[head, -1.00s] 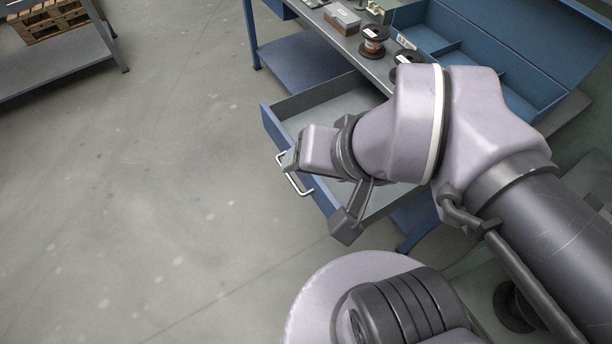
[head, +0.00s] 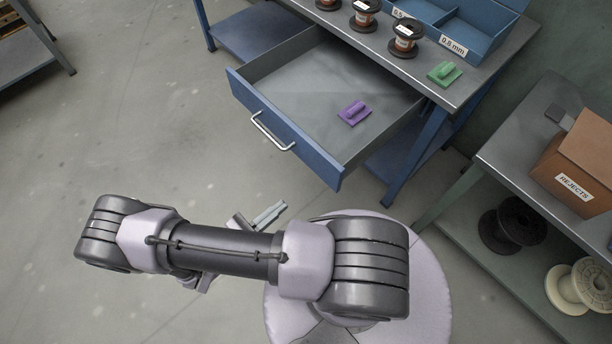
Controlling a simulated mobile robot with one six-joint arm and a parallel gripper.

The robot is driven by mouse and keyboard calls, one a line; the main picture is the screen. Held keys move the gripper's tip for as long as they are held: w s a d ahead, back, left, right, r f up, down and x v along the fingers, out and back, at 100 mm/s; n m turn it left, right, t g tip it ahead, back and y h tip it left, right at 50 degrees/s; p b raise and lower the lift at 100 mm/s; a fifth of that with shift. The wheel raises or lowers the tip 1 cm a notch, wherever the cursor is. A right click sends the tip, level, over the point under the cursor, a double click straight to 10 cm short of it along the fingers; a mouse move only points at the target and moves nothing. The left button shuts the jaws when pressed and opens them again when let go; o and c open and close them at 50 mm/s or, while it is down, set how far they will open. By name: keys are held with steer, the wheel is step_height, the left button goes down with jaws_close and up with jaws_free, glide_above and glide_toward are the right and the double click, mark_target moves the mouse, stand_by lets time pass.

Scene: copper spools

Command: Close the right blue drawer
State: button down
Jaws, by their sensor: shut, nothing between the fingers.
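The right blue drawer (head: 292,136) stands pulled far out from under the workbench. Its blue front has a silver bar handle (head: 271,133), and its grey inside is in full view. A purple block with a handle (head: 354,113) lies in the drawer, toward its right side. My gripper (head: 276,209) shows only in part behind my arm link, below the drawer front in the picture. It is shut and empty, apart from the drawer and its handle.
The workbench top (head: 385,69) carries several copper spools (head: 404,39), a green handled block (head: 444,73) and a blue compartment bin (head: 478,32). At right, a side table (head: 520,150) holds a cardboard REJECTS box (head: 577,165). The floor left of the drawer is clear.

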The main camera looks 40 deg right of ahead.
mark_target(324, 171)
steer(key=d+b, duration=0.3)
steer(key=d, duration=1)
steer(key=shift+w+f, duration=0.1)
steer(key=shift+w, duration=0.05)
steer(key=shift+d, duration=0.45)
